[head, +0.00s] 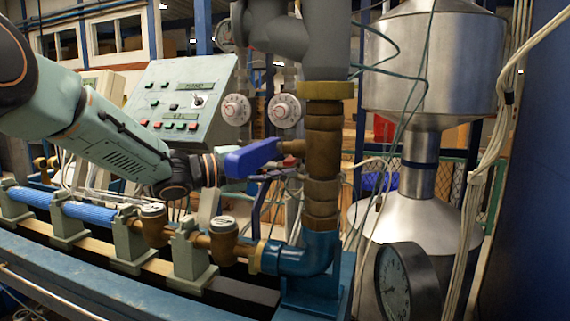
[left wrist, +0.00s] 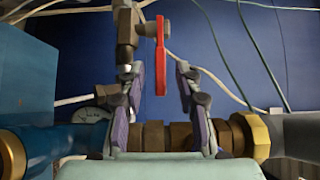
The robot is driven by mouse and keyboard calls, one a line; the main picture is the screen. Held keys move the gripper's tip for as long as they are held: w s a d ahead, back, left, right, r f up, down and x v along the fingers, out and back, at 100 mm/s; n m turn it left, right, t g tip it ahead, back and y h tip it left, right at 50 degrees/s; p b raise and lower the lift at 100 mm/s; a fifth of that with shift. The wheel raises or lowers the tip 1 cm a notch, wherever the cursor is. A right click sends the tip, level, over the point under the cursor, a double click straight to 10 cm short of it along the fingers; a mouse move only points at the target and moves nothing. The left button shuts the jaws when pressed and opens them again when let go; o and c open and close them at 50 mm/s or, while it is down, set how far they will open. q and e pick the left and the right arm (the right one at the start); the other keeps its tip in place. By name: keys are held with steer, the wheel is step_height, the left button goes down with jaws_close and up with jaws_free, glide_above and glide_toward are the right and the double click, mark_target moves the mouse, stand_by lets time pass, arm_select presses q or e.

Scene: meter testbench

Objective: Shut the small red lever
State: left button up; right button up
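The small red lever (left wrist: 161,55) shows in the left wrist view, a thin flat bar fixed beside a brass fitting (left wrist: 127,30). My left gripper (left wrist: 159,78) is open, with one purple-grey finger on each side of the lever's free end. Gaps show on both sides of the lever, so I see no contact. My right gripper is not in view.
A brass pipe column (head: 322,150) rises from a blue elbow (head: 300,258) close to the gripper. A round gauge (head: 398,285) stands at the lower right. A control panel (head: 180,100) is behind my arm. Loose cables hang by the steel tank (head: 430,60).

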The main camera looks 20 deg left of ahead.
arm_select(q)
steer(key=shift+w+d, duration=0.2)
steer(key=shift+s+a+r, duration=0.1)
steer(key=shift+s+a, duration=0.05)
steer(key=shift+a, duration=0.1)
steer(key=shift+d, duration=0.2)
steer(key=c, duration=0.4)
steer(key=shift+a, duration=0.1)
jaws_close()
